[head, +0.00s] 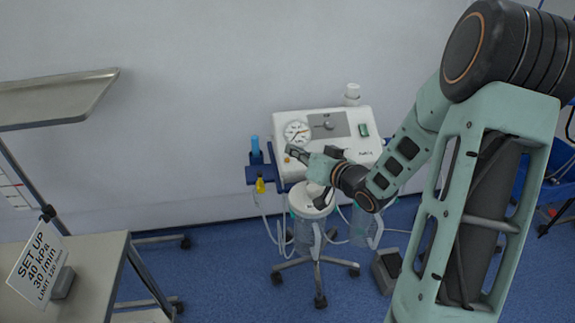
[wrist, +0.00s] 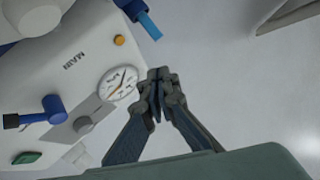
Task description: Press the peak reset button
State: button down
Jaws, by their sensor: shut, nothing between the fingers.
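The white suction unit (head: 350,115) stands against the wall; its sloped panel carries a round gauge (head: 297,132). In the wrist view, a small round orange button (wrist: 119,40) sits on the panel near the gauge (wrist: 118,84); I see no readable label on it.
The panel also has a grey knob (wrist: 83,125), a blue-handled part (wrist: 52,110) and a green switch (wrist: 27,158). Clear jars (head: 306,235) hang below the unit on a wheeled stand. A "SET UP" sign (head: 40,262) stands on a table at lower left; a metal tray (head: 55,98) is above.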

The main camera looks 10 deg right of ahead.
aim_at(287, 160)
jog(key=w+f+b, duration=0.3)
jog(key=f, duration=0.2)
jog(key=shift+w, duration=0.25)
dwell(1.2)
jog(key=shift+w+f, duration=0.25)
jog(key=shift+f, duration=0.05)
jog(key=shift+w+f+b, duration=0.2)
jog(key=shift+f+b, duration=0.1)
jog(key=shift+b, duration=0.15)
dwell(0.6)
jog(key=shift+r, duration=0.1)
jog(key=shift+s+r+p, duration=0.5)
jog(key=shift+r+p, duration=0.05)
jog(key=shift+p, duration=0.1)
